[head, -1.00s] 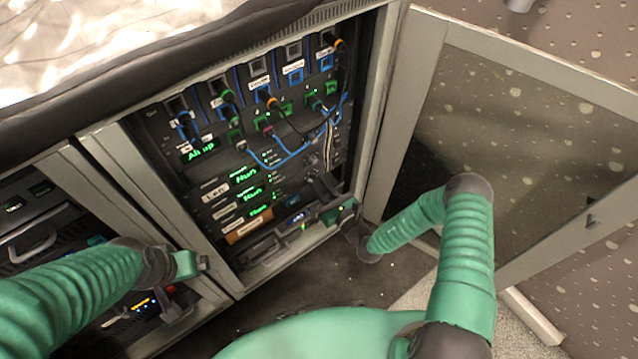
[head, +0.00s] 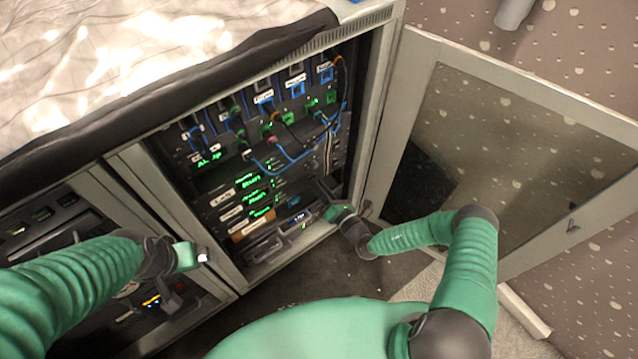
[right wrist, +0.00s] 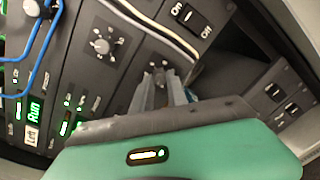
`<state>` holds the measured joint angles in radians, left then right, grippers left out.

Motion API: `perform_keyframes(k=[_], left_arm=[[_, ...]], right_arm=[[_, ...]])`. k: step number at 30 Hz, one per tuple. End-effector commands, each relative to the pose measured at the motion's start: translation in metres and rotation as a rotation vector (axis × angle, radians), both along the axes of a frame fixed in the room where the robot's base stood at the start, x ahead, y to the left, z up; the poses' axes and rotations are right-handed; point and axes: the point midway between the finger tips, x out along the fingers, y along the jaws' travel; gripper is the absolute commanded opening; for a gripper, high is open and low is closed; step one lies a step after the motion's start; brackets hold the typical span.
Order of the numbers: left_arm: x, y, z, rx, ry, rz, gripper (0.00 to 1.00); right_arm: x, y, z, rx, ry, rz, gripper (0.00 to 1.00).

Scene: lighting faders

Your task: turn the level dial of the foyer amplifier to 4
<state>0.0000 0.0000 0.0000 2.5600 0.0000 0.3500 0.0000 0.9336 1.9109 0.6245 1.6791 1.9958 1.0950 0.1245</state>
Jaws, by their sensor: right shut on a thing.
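The open rack (head: 255,170) holds several stacked amplifier units with green lit text and small labels. I cannot read which one is the foyer amplifier. My right gripper (head: 328,190) is at the right side of the lower units. In the right wrist view its fingers (right wrist: 163,82) are shut on a small dark dial (right wrist: 159,68), whose pointer and scale are mostly hidden. A second dial (right wrist: 102,45) with a light scale around it shows clear of the fingers, to the left. My left gripper (head: 190,258) is in front of the left cabinet, away from the dials; its jaws are unclear.
A rocker switch (right wrist: 190,18) marked On and Off sits near the gripped dial. Blue cables (head: 285,155) hang across the rack's upper units. The glazed door (head: 510,150) stands open to the right. Another cabinet with gear (head: 60,215) stands at the left.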

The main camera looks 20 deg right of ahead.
Motion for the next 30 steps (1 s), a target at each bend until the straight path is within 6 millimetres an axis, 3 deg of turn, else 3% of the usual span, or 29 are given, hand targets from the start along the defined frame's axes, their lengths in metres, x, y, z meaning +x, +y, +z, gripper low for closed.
perform_keyframes(k=[12, 30], left_arm=[[0.0, 0.0, 0.0125, 0.0, 0.0, 0.0, 1.0], [0.0, 0.0, 0.0084, 0.0, 0.0, 0.0, 1.0]], right_arm=[[0.0006, -0.0043, -0.0009, 0.369, 0.137, -0.009, 0.0], [0.001, -0.0053, -0.0037, 0.865, 0.318, -0.01, 0.0]])
